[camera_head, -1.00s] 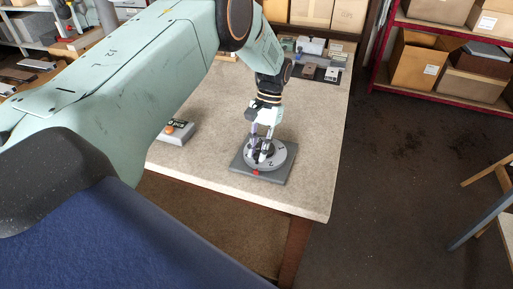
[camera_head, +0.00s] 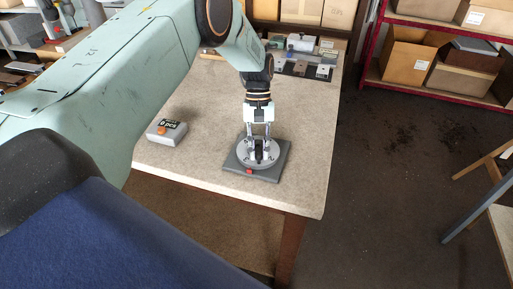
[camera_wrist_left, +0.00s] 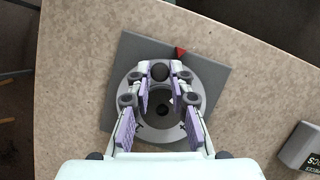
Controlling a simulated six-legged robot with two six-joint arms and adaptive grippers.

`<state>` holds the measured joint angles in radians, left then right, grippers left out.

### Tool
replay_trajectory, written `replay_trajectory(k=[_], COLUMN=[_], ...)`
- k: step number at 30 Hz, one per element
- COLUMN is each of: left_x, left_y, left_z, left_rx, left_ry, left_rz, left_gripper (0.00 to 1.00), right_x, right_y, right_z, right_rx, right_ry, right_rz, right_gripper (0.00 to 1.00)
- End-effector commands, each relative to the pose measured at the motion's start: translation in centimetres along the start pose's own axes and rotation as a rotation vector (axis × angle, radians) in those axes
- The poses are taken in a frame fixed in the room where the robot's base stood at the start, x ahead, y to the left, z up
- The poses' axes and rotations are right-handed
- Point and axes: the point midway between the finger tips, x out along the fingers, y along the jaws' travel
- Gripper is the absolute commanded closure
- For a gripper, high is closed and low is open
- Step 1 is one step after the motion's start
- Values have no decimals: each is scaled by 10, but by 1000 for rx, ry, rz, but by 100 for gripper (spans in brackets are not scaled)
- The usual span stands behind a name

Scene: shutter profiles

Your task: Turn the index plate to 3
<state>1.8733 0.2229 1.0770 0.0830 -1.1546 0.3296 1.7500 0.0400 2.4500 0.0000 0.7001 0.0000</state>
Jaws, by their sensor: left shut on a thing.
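The index plate (camera_head: 271,160) is a round light-grey disc on a dark grey square base (camera_head: 239,166), near the front of the bench. Its numerals are too small to read now. A red pointer (camera_head: 249,171) sits at the base's front edge; it also shows at the top in the left wrist view (camera_wrist_left: 180,52). My left gripper (camera_head: 259,148) comes down from above, shut on the handle at the plate's middle. In the left wrist view my left gripper (camera_wrist_left: 161,95) has a finger on either side of the dark centre, hiding part of the disc. My right gripper is out of view.
A grey box with an orange button (camera_head: 166,131) stands on the bench left of the plate. Small parts on a dark tray (camera_head: 303,68) lie at the back. The stone-coloured bench top (camera_head: 300,125) is clear around the plate; its right edge is close.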

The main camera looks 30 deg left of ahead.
Motion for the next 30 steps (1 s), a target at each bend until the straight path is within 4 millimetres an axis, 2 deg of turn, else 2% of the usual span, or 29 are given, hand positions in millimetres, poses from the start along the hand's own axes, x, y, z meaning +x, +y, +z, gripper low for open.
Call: replay_trajectory(k=[1, 18, 30], left_x=[6, 5, 5], left_y=[-1, 12, 16], left_z=[3, 2, 0], left_rx=[-22, -276, -385], left_ry=[-15, -15, -15], left_rz=[3, 105, 149], left_gripper=[100, 100, 100], right_x=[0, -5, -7], right_y=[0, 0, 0], right_z=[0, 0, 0], right_rx=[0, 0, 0], right_ry=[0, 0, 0], right_rz=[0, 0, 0], right_gripper=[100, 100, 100])
